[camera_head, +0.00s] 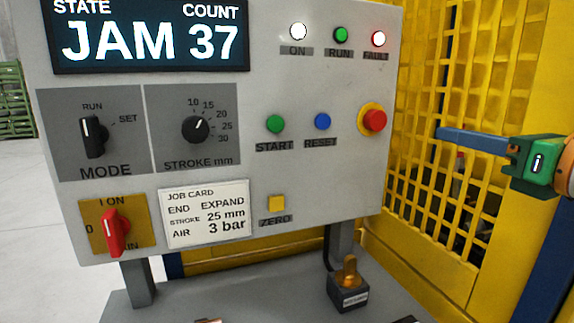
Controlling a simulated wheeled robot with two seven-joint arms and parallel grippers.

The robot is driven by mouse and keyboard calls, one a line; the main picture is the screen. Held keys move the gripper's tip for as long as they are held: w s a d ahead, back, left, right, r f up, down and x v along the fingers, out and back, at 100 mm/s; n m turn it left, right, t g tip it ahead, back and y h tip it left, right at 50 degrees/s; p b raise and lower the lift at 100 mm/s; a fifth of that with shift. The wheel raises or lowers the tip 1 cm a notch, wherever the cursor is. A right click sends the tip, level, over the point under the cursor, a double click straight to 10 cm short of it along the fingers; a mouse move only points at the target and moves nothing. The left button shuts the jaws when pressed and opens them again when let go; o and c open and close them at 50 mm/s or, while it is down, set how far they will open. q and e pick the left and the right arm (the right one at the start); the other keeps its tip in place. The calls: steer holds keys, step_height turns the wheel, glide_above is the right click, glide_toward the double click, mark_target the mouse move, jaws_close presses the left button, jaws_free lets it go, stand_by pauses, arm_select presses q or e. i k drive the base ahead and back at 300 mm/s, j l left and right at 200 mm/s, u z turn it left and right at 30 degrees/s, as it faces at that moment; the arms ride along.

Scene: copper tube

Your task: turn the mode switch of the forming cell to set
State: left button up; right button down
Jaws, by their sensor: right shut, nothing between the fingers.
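The mode switch (94,137) is a black knob with a white pointer line on a grey plate at the left of the panel. Its pointer stands near upright, toward RUN; the SET mark is to its upper right. Nothing touches the knob. Of my right gripper, only a dark sliver (408,320) seems to show at the bottom edge, well below and to the right of the switch. It is shut and empty. My left gripper is not in view.
The display (150,38) reads JAM, count 37. Close by are the stroke knob (196,128), the red rotary switch (114,232) and the red emergency button (374,120). A yellow mesh guard (440,200) stands right. Space before the panel is clear.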

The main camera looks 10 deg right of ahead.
mark_target(94, 135)
steer(key=k+l, duration=0.1)
steer(key=k, duration=0.65)
steer(key=k+l, duration=0.1)
steer(key=k, duration=0.6)
